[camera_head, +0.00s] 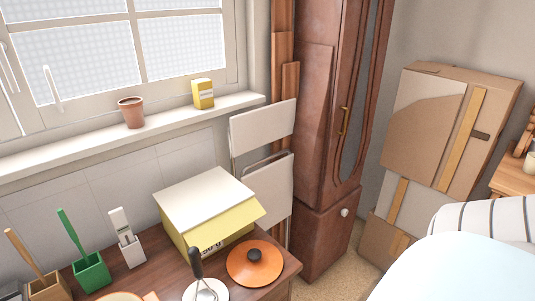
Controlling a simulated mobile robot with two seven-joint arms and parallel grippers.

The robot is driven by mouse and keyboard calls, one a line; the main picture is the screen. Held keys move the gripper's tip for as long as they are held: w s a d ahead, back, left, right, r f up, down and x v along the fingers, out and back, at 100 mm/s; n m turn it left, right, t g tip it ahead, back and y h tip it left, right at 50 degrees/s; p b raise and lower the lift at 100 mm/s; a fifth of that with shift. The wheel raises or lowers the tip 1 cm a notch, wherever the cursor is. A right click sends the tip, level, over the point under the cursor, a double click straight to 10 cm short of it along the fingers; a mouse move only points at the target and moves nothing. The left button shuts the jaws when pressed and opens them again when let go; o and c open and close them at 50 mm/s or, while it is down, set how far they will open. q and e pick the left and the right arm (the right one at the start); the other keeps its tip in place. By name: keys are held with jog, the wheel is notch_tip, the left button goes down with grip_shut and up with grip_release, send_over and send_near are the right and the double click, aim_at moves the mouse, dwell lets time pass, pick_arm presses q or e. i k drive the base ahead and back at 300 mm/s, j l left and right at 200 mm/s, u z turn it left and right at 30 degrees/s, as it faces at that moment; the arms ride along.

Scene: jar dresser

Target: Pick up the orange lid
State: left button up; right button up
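The orange lid (241,272) is a flat round disc with a black knob on top. It lies on the brown dresser top (281,286) near its front right corner in the head view. The yellow box with a white top stands close behind it. A dark upright handle stands just to its left. Neither of my grippers is in view.
A yellow box (187,236) stands behind the lid. A white round piece with a dark handle (196,264) is to its left. A green holder (90,272) and a white holder (132,253) are further left. A tall brown cabinet (318,130) stands behind right.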

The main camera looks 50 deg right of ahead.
aim_at(253, 263)
jog(key=z, duration=1.4)
